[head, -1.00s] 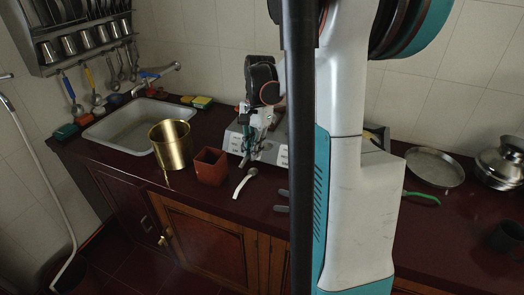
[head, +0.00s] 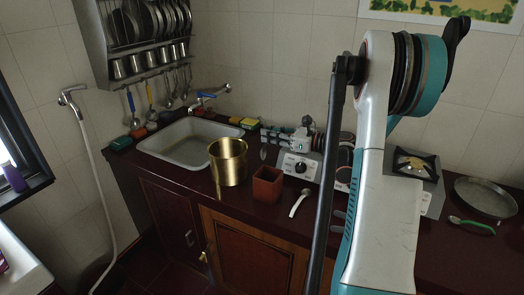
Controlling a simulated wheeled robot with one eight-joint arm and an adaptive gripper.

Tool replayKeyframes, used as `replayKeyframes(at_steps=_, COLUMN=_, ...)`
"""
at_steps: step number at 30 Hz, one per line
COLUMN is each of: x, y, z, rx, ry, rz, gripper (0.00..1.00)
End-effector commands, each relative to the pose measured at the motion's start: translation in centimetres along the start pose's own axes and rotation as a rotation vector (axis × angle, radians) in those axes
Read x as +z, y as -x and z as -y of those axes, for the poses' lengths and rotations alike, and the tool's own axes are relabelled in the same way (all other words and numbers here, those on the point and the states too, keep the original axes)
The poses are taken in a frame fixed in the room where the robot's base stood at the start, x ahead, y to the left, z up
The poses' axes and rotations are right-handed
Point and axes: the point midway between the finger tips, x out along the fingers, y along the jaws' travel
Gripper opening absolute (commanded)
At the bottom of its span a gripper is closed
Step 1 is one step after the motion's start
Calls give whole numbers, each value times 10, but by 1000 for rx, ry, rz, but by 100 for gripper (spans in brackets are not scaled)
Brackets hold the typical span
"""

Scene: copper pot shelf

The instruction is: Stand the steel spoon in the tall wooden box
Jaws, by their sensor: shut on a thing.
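The tall wooden box (head: 267,186) is an open-topped, reddish-brown square box standing upright on the dark red counter. My gripper (head: 266,134) is behind and above it in the picture, reaching left in front of the tiled wall. It is shut on a small, thin grey piece that hangs below the jaws and looks like the steel spoon (head: 263,153). The spoon is too small to make out fully and is apart from the box. A second, pale spoon-like utensil (head: 298,204) lies on the counter just right of the box.
A brass pot (head: 228,163) stands close left of the box, with the sink (head: 190,143) beyond it. A stove (head: 300,166) is behind and right of the box. A steel pan (head: 486,198) and a green-handled utensil (head: 470,225) lie at the right. My arm hides some counter.

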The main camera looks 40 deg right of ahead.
Motion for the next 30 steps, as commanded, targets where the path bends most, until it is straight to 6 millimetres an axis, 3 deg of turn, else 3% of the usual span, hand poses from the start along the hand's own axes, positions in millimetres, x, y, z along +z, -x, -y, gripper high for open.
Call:
replayKeyframes(at_steps=4, x=9, y=12, z=14, rx=-42, ry=-2, rz=65, gripper=0)
replayKeyframes(at_steps=11, x=7, y=13, z=16, rx=-48, ry=0, rz=78, gripper=0)
replayKeyframes(at_steps=30, x=-36, y=9, z=15, rx=-46, ry=1, rz=76, gripper=0)
